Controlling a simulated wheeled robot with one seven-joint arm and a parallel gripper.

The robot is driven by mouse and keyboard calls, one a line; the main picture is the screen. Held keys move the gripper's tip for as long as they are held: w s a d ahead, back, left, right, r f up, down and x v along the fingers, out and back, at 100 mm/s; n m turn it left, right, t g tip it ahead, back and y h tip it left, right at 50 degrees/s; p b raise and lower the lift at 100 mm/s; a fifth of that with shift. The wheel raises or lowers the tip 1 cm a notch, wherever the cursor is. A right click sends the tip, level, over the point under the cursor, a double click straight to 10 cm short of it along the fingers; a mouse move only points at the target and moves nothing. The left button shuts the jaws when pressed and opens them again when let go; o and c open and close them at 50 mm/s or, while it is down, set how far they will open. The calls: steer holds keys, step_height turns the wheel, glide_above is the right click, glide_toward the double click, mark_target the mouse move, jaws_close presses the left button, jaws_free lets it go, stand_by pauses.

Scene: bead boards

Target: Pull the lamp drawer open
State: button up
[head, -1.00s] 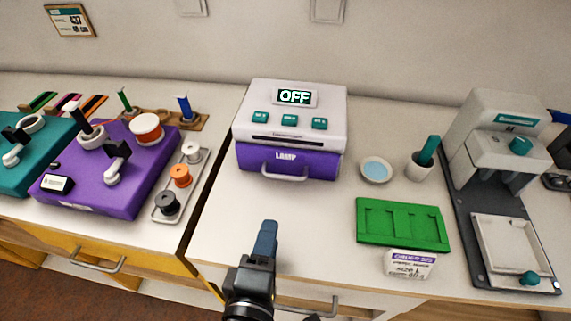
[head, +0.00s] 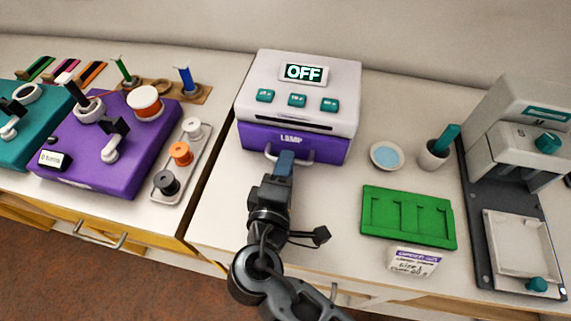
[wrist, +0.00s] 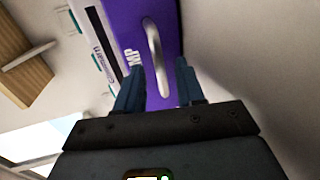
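The lamp drawer (head: 258,136) is the purple front below the white box (head: 262,70), and it looks shut. Its pale curved handle (head: 309,157) is partly hidden by my gripper (head: 286,158) in the head view. In the wrist view the purple drawer front (wrist: 129,22) and the handle (wrist: 154,50) lie ahead of my gripper (wrist: 159,82). The two blue fingers are apart, one on each side of the handle's line. The near part of the handle reaches between them. I cannot tell whether either finger touches it.
A green tray (head: 372,232) with a label card (head: 413,262), a blue dish (head: 387,156) and a cup (head: 432,155) stand to the right. A grey press (head: 486,262) is farther right. A spool tray (head: 170,205) lies left, beyond a gap between tables.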

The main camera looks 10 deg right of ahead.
steer(key=shift+w+d, duration=0.1)
steer(key=shift+w, duration=0.15)
jaws_close()
steer(key=shift+s, duration=0.1)
stand_by(0.5)
